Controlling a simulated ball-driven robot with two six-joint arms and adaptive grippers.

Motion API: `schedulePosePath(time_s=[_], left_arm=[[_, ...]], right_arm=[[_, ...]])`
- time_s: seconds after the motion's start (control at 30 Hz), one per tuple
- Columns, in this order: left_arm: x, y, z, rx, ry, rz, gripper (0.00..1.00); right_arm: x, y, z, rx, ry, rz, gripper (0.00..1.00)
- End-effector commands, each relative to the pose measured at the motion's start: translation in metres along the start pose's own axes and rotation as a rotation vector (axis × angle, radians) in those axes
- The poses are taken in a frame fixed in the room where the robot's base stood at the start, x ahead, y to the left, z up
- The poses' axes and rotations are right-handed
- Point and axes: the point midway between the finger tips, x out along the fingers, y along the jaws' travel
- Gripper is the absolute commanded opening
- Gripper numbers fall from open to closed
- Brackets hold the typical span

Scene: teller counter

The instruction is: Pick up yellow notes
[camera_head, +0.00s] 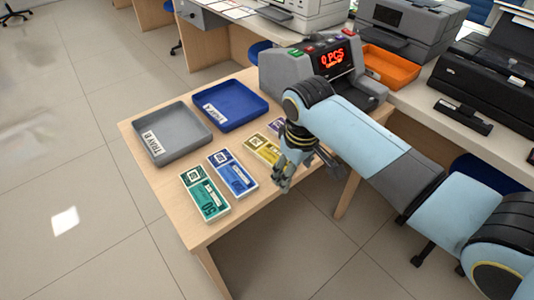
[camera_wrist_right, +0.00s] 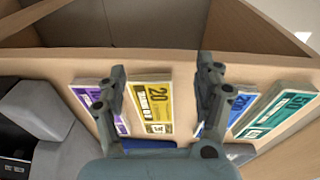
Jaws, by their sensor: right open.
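The yellow notes (camera_head: 262,149) lie flat on the wooden counter in the head view, partly hidden behind my right gripper (camera_head: 282,184). In the right wrist view the yellow notes (camera_wrist_right: 152,104) show "20" and lie between the two fingers, nearer the left one. My right gripper (camera_wrist_right: 163,85) is open and empty, with its fingers apart above the counter. My left gripper is not in either view.
Blue notes (camera_head: 232,174) and green notes (camera_head: 205,192) lie left of the yellow ones; purple notes (camera_wrist_right: 95,100) lie on the other side. A grey tray (camera_head: 150,145), a blue tray (camera_head: 205,100) and a counting machine (camera_head: 285,70) stand behind.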

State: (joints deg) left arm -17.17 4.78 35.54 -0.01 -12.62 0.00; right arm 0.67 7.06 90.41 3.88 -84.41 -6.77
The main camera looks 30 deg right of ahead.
Motion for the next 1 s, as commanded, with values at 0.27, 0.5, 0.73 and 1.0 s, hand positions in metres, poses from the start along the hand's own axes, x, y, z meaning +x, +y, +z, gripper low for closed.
schedulePosePath(time_s=[0.27,0.5,0.73,1.0], left_arm=[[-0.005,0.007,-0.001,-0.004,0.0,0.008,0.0],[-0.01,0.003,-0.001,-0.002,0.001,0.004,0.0],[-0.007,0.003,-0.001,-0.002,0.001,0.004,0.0],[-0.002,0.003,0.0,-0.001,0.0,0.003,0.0]], right_arm=[[-0.025,0.01,-0.052,-0.018,-0.034,-0.023,0.69],[-0.064,0.021,-0.105,-0.045,-0.081,-0.057,0.69],[-0.06,0.022,-0.116,-0.055,-0.105,-0.073,0.69],[-0.022,0.019,-0.112,-0.055,-0.101,-0.072,0.69]])
